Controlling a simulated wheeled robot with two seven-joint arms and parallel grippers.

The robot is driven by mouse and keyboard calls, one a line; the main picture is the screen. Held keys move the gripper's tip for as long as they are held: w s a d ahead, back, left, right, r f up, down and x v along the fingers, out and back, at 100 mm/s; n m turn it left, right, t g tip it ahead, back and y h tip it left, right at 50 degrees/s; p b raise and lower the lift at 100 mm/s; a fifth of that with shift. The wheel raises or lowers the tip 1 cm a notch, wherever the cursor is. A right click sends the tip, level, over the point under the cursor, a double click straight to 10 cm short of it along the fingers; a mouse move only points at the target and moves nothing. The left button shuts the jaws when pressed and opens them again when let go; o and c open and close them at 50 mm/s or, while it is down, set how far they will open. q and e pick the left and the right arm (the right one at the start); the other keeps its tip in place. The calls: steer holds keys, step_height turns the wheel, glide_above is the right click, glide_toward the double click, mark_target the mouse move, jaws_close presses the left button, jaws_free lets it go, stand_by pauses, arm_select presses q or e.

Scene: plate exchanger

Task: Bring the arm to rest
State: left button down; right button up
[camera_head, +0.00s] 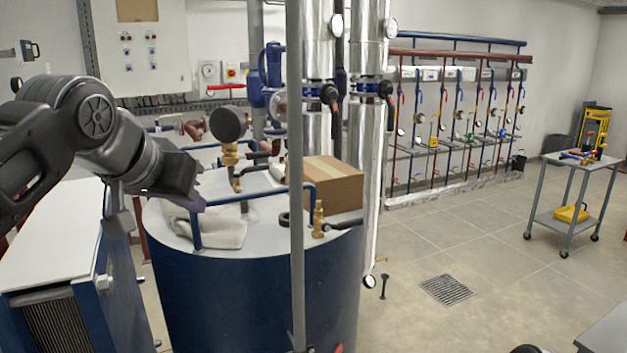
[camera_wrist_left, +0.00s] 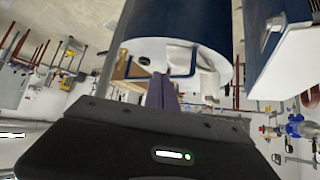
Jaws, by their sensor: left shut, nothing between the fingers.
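My left arm comes in from the left in the head view, dark grey and bent downward. Its gripper (camera_head: 196,205) is over the left edge of the blue tank's white top, near a pale folded cloth. In the left wrist view the narrow purplish fingers (camera_wrist_left: 162,96) are together with nothing held between them. Whether the fingertips touch the tank or cloth cannot be told. My right gripper is not in view.
The blue tank (camera_head: 255,295) carries a cardboard box (camera_head: 335,190), blue handles, the cloth (camera_head: 215,228) and a gauge (camera_head: 228,124). A grey pole (camera_head: 296,130) stands in front. A white-topped cabinet (camera_head: 60,235) is at left. Open floor lies right, before a cart (camera_head: 580,165).

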arm_select(q)
steer(key=w+d+f+g+h, duration=0.1)
steer(key=w+d+f, duration=0.2)
steer(key=f, duration=0.7)
steer(key=w+d+f+g, duration=0.2)
steer(key=w+f, duration=0.2)
steer(key=f, duration=0.7)
steer(key=s+d+f+g+h, duration=0.1)
steer(key=d+f, duration=0.1)
steer(key=f, duration=0.9)
steer(key=s+d+f+g, duration=0.1)
steer(key=s+d+f, duration=0.1)
steer(key=f, duration=0.8)
steer(key=s+d+f+n, duration=0.1)
steer(key=s+f, duration=0.4)
steer(key=f, duration=0.5)
steer(key=s+f+n+g, duration=0.1)
steer(key=s+f+g, duration=0.1)
steer(key=s+f, duration=0.7)
steer(key=s+f+n+g, duration=0.1)
steer(key=s+f+n, duration=0.1)
steer(key=s+f, duration=0.7)
steer(key=s, duration=0.6)
steer(key=shift+s+d+f+g, duration=0.15)
steer(key=shift+s+d+g, duration=0.1)
steer(key=shift+s+g, duration=0.15)
steer(key=c, duration=2.2)
jaws_free()
steer(key=shift+w, duration=0.1)
